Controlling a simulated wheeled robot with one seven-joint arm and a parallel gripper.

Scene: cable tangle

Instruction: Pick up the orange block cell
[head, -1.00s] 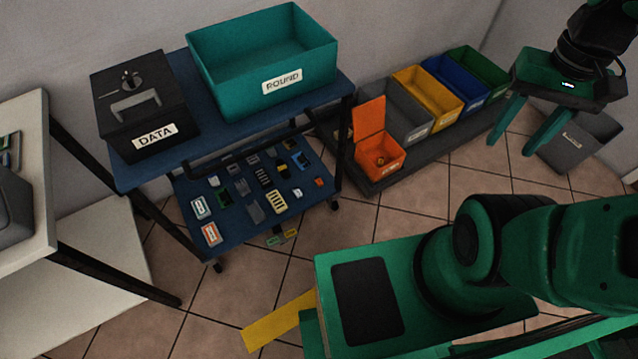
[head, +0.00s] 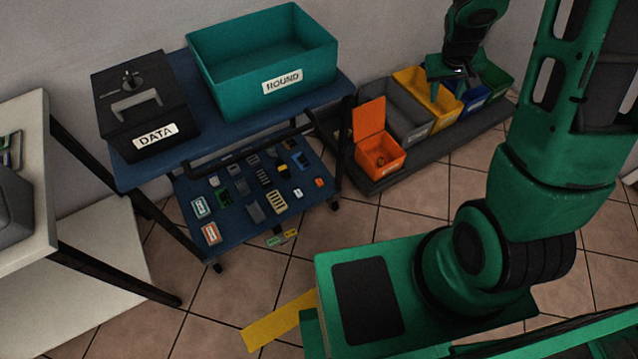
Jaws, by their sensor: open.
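Small parts lie on the lower blue shelf (head: 262,222) of the cart. Two of them look orange: a small orange piece (head: 319,182) near the shelf's right edge, and an orange piece with a pale label (head: 211,234) at the front left. I cannot tell which is the block cell. An orange bin (head: 381,153) with a raised lid stands on the floor rack and has something orange inside. My gripper (head: 447,93) is open above the yellow and blue bins, right of the shelf and apart from both orange pieces. I see nothing held between its fingers.
The cart's top holds a black DATA box (head: 150,105) and a teal ROUND bin (head: 262,60) above the lower shelf. Grey, yellow (head: 428,92), blue and green bins line the rack. A white table (head: 28,190) stands left. Floor between cart and my base is mostly clear.

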